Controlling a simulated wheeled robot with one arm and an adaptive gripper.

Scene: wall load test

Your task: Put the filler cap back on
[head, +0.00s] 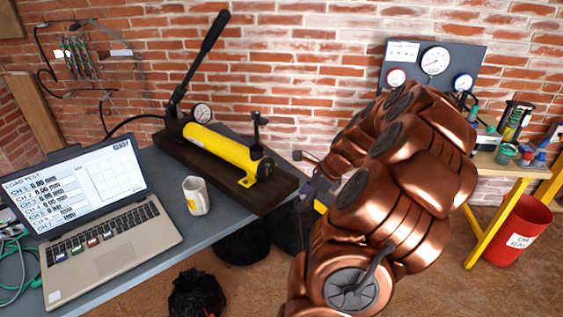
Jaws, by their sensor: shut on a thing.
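The yellow hand pump (222,147) lies on a dark base board (190,155) at the right end of the grey bench. Its long black lever (205,50) slants up to the right. A black upright T-shaped fitting (256,132) stands at the pump's right end. My gripper (306,180) is just right of the pump, apart from it, beyond the bench's right end in the picture. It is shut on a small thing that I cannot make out. My copper arm covers much of the right middle. I cannot clearly make out the filler cap or its opening.
A gauge panel (412,56) and a yellow-legged table (497,178) are at right, with a red bin (520,232) beneath.

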